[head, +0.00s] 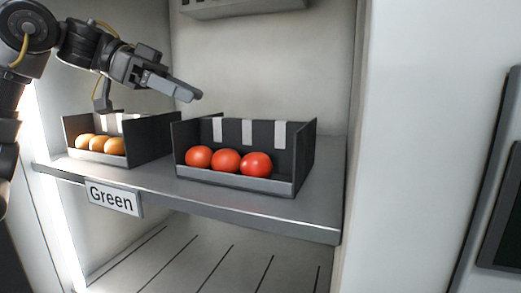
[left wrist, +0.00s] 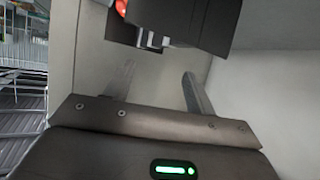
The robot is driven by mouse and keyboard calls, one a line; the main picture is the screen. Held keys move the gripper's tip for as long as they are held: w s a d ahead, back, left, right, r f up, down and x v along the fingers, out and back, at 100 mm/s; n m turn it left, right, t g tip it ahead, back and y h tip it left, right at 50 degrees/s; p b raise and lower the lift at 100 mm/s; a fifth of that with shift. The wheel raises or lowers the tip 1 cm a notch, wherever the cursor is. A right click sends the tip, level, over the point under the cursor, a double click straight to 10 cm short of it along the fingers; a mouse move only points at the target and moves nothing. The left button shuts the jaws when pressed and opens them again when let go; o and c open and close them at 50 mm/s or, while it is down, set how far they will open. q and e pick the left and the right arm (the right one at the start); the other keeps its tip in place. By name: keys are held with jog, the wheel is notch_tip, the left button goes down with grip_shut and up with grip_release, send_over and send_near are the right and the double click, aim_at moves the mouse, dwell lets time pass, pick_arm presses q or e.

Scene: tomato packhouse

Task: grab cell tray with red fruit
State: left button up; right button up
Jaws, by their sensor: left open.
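The dark cell tray with red fruit (head: 308,150) stands on the shelf in the middle of the head view. Three red tomatoes (head: 227,160) lie in a row behind its low front lip. My left gripper (head: 151,101) is open and empty, above and to the left of this tray, near the gap between the two trays. In the left wrist view, a dark tray (left wrist: 190,18) shows at the top, beyond the open fingers, with a bit of red fruit (left wrist: 121,6) at its edge. My right gripper is not in view.
A second dark tray (head: 155,142) with orange fruit (head: 100,145) stands left on the same grey shelf (head: 320,213). A "Green" label (head: 114,198) hangs on the shelf's front edge. White walls close in the back and right. A slatted surface (head: 210,262) lies below.

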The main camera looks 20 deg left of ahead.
aim_at(237, 119)
pick_arm(q)
jog(key=shift+d+f, duration=0.3)
jog(key=shift+d, duration=0.3)
jog(key=shift+d+f, duration=0.25)
jog(key=shift+d, duration=0.35)
jog(key=p+x, duration=0.2)
jog(key=x, duration=0.5)
jog(key=shift+w+d+r, duration=0.1)
jog(key=shift+w+d, duration=0.1)
jog(key=shift+w, duration=0.1)
jog(key=shift+w+d+f, duration=0.15)
jog(key=shift+d+f, duration=0.1)
jog(key=shift+d, duration=0.05)
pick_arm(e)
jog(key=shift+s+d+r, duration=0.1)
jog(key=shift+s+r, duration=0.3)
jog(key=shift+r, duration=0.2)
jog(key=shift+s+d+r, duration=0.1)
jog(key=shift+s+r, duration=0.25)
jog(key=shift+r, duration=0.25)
pick_arm(q)
jog(key=shift+c, duration=0.3)
